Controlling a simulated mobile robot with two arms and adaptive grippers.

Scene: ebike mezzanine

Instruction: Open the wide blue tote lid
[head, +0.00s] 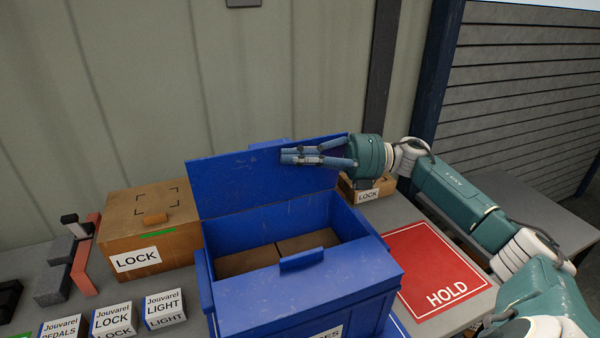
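The wide blue tote (345,292) stands on the grey table in the middle of the view. Its blue lid (235,186) is raised at the back, standing roughly upright, and the inside shows brown boxes (308,241). A blue handle (301,260) is on the tote's front part. My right gripper (284,156) is in front of the raised lid near its upper right, fingers pointing left. Its fingers lie close together; I cannot tell whether they touch the lid or hold its edge. My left gripper is not in view.
A brown LOCK box (150,232) stands left of the tote, and a smaller LOCK box (368,190) is behind its right side. A red HOLD mat (436,268) lies to the right. Small Jouvarel boxes (163,309) and grey blocks (54,283) are at left.

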